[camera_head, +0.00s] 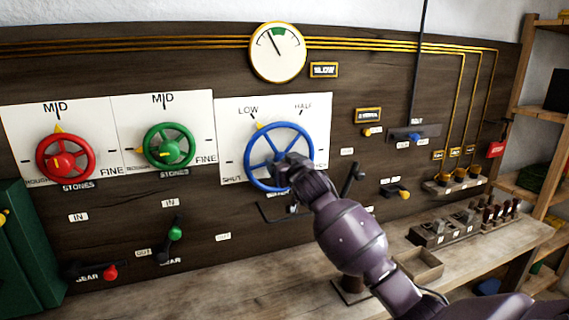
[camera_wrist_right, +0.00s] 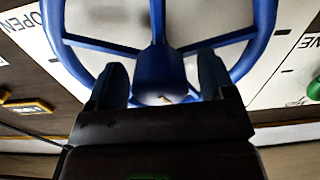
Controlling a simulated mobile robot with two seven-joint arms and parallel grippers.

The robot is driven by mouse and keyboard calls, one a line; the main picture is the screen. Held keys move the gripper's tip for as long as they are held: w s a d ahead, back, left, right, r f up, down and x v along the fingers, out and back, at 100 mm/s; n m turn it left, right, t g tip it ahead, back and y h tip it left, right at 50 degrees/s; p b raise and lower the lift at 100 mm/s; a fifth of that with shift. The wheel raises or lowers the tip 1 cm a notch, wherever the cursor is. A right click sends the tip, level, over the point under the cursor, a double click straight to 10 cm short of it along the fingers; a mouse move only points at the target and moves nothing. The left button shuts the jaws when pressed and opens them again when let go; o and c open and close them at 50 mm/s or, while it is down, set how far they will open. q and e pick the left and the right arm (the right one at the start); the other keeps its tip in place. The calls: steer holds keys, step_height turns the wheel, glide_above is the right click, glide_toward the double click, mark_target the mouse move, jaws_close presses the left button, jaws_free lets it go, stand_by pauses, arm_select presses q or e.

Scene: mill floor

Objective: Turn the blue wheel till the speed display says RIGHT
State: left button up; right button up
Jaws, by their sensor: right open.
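The blue wheel (camera_head: 308,141) is mounted on a white panel marked LOW and HALF, with other marks partly covered. Its yellow pointer (camera_head: 263,124) is at the upper left of the rim, near LOW. The speed display (camera_head: 324,70) appears to read SLOW. My right gripper (camera_head: 288,165) is at the lower middle of the wheel and hides part of it. In the right wrist view, the open fingers (camera_wrist_right: 161,72) stand either side of the wheel's hub and a blue spoke (camera_wrist_right: 157,25); contact cannot be told. My left gripper is not in view.
A red wheel (camera_head: 66,158) and a green wheel (camera_head: 169,146) are at left. A dark lever (camera_head: 352,178) stands close to my right forearm. A wooden bench (camera_head: 230,285) runs below.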

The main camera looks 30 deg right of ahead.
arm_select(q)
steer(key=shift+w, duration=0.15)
arm_select(e)
steer(key=shift+w, duration=0.1)
steer(key=shift+c, duration=0.7)
steer(key=c, duration=0.8)
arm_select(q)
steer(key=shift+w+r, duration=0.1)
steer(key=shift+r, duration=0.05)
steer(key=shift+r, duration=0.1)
